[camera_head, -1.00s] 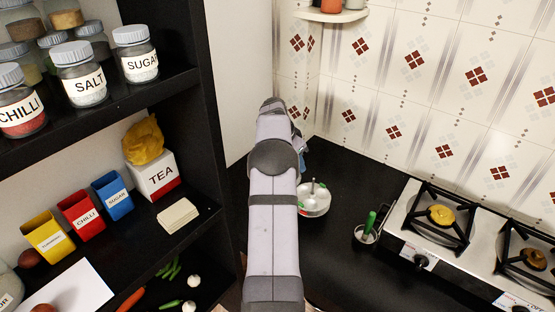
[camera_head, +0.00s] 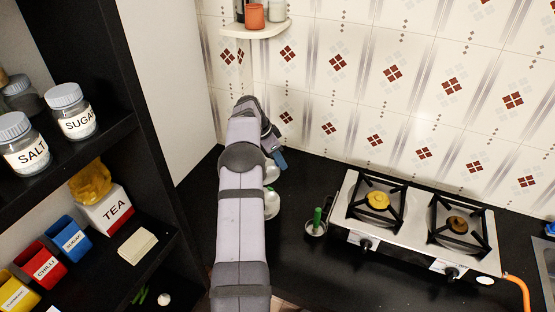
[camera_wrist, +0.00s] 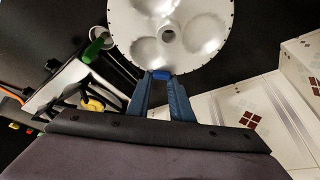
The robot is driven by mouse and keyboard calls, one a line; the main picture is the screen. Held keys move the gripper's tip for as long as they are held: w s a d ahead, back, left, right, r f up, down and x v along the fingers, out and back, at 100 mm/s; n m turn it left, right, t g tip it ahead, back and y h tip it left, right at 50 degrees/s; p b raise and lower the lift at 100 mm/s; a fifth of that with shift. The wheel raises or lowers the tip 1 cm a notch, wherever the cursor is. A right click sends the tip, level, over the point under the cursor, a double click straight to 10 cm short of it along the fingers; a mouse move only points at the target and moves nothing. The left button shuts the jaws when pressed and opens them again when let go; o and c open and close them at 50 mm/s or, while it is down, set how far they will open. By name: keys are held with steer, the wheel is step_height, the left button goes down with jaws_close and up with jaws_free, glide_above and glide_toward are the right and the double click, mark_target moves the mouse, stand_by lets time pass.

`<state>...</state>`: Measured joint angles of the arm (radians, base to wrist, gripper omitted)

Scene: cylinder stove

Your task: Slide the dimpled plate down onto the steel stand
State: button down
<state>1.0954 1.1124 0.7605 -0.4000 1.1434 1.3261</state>
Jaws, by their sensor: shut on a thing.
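The dimpled plate (camera_wrist: 206,40) is a round silver disc with wide shallow hollows and a hole in its middle. My gripper (camera_wrist: 160,76) is shut on the small blue tab at its rim. In the head view my gripper (camera_head: 279,159) shows blue fingertips to the right of my arm, and a pale sliver of the held plate (camera_head: 271,173) shows below them. The steel stand (camera_head: 272,206) shows only as a silver edge on the counter, mostly hidden behind my arm. In the wrist view I cannot make out the stand or its post.
A small steel cup with a green-handled tool (camera_head: 316,228) stands right of the stand. A two-burner stove (camera_head: 409,226) with an orange hose is farther right. A dark shelf (camera_head: 160,262) with jars and tins is at left. The tiled wall (camera_head: 350,90) rises behind.

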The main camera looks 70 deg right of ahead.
step_height(320, 180, down, 12)
steer(key=b, duration=0.9)
stand_by(0.8)
steer(key=shift+f+b, duration=0.35)
stand_by(0.8)
steer(key=c, duration=1.5)
jaws_free()
steer(key=shift+w+r, duration=0.1)
steer(key=shift+b+v, duration=1.25)
steer(key=shift+v, duration=2.3)
